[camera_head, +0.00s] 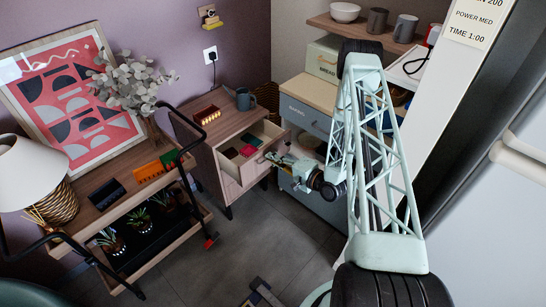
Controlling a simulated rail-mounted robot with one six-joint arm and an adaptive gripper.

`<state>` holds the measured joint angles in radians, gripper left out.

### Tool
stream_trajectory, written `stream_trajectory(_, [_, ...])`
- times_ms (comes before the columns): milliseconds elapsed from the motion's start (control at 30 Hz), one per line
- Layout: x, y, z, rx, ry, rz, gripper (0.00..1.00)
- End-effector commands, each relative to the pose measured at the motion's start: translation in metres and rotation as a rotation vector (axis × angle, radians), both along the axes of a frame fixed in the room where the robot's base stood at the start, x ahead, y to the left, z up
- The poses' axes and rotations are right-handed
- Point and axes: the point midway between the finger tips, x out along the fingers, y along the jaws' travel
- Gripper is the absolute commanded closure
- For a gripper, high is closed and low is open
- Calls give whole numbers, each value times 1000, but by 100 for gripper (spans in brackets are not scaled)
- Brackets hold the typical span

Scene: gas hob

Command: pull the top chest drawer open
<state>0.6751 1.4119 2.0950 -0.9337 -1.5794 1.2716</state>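The small wooden chest (222,116) stands against the purple wall in the middle of the view. Its top drawer (270,132) is pulled out, with its inside showing. Red, dark and green items (248,150) lie in it. My gripper (274,157) is at the front of this drawer, at about the height of its front panel. The gripper is small and partly lost against the drawer front. I cannot tell whether its fingers are open or shut, or whether they touch the handle, which I cannot make out.
A wooden trolley (122,201) with plants is to the left. A grey-blue cabinet (304,117) is close on the right, behind my arm. Grey floor (237,240) lies clear in front of the chest.

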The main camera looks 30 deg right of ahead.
Motion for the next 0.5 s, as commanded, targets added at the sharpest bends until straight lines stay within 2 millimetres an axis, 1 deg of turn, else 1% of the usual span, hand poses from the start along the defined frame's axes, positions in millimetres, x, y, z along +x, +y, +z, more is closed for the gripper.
stream_trajectory(167, [0,-1,0,0,0,-1,100])
stream_trajectory(200, [0,-1,0,-1,0,-1,94])
stream_trajectory(333, [0,-1,0,0,0,-1,82])
stream_trajectory(500, [0,-1,0,0,0,-1,82])
